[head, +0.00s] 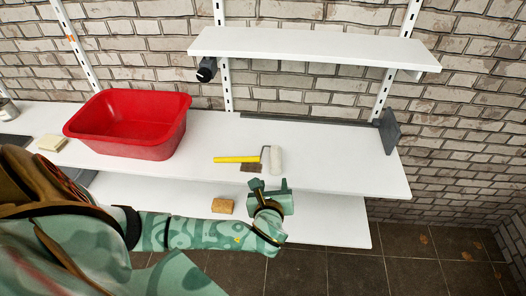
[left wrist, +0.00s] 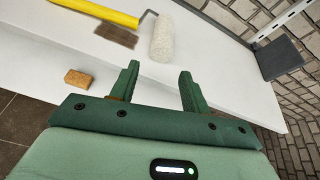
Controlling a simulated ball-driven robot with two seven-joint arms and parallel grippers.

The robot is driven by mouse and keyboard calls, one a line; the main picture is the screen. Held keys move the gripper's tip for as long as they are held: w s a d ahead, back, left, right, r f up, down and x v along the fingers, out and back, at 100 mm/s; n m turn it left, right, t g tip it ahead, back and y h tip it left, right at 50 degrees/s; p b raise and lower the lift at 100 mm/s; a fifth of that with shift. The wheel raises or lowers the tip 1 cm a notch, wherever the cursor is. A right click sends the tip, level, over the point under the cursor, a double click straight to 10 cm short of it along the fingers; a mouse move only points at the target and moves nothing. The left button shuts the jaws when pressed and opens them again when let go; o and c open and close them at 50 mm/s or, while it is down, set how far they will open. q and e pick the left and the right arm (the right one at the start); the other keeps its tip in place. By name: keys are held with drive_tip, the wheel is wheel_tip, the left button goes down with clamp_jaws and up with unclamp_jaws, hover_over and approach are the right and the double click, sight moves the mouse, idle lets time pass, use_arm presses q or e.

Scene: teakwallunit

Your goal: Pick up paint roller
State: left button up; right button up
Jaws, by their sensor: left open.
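The paint roller (head: 240,159) lies on the upper white shelf. It has a yellow handle, a bent metal rod and a white roller head (head: 275,160) at its right end. My left gripper (head: 268,184) is at the front edge of that shelf, just short of the roller head. In the left wrist view the two fingers (left wrist: 158,82) are apart with nothing between them. There the roller head (left wrist: 162,38) lies beyond the fingertips, and the yellow handle (left wrist: 105,12) runs to the upper left. My right gripper does not show.
A dark brush-like piece (head: 251,168) lies beside the handle. A tan sponge block (head: 222,206) sits on the lower shelf (head: 330,232). A red tub (head: 125,125) stands to the left, and a grey bracket (head: 388,132) at the right end. The shelf right of the roller is clear.

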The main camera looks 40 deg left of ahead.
sight(276, 170)
use_arm(q)
drive_tip(key=shift+x, duration=1.15)
drive_tip(key=b+x, duration=0.3)
drive_tip(key=x, duration=0.2)
drive_tip(key=shift+w, duration=0.2)
drive_tip(key=shift+w+a, duration=0.1)
drive_tip(key=shift+r, duration=0.15)
drive_tip(key=c, duration=0.8)
